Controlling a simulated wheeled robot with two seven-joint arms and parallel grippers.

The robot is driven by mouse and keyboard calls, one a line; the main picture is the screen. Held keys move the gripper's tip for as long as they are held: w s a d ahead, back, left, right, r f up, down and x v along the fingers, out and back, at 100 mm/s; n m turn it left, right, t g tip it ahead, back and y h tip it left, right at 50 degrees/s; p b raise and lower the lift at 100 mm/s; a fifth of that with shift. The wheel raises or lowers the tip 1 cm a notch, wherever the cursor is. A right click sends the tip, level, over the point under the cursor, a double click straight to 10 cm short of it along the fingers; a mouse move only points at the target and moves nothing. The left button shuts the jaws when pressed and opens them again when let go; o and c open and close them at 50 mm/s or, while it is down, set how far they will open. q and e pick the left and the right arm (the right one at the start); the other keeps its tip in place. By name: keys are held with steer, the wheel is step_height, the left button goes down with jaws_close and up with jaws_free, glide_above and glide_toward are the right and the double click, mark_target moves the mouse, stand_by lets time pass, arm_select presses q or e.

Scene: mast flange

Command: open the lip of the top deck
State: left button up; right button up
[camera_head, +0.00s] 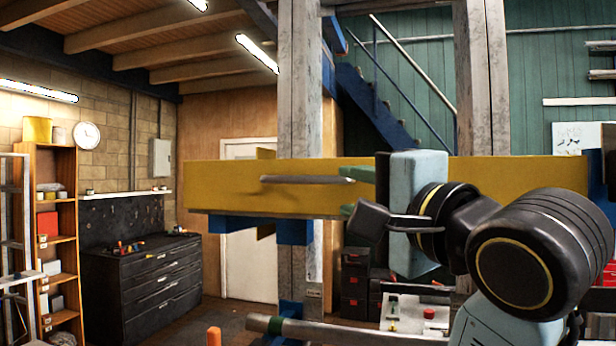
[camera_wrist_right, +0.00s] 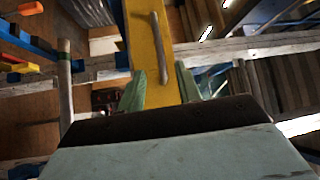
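A long yellow panel (camera_head: 225,185) spans the head view at mid height; I take it as the lip of the top deck. A grey bar handle (camera_head: 305,179) runs along its face, and it also shows in the right wrist view (camera_wrist_right: 160,48). Whether a finger touches the bar cannot be told. My left gripper is not in view.
A grey rod with a green band (camera_head: 310,330) crosses low in front. Grey posts (camera_head: 300,110) stand by the panel, with blue brackets (camera_head: 292,230) below it. A dark drawer cabinet (camera_head: 145,275) and a shelf (camera_head: 62,240) are far left.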

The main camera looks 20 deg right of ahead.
mark_target(311, 181)
steer(key=p+x, duration=0.3)
steer(key=x, duration=0.9)
steer(key=shift+w+f, duration=0.1)
steer(key=shift+w, duration=0.1)
jaws_close()
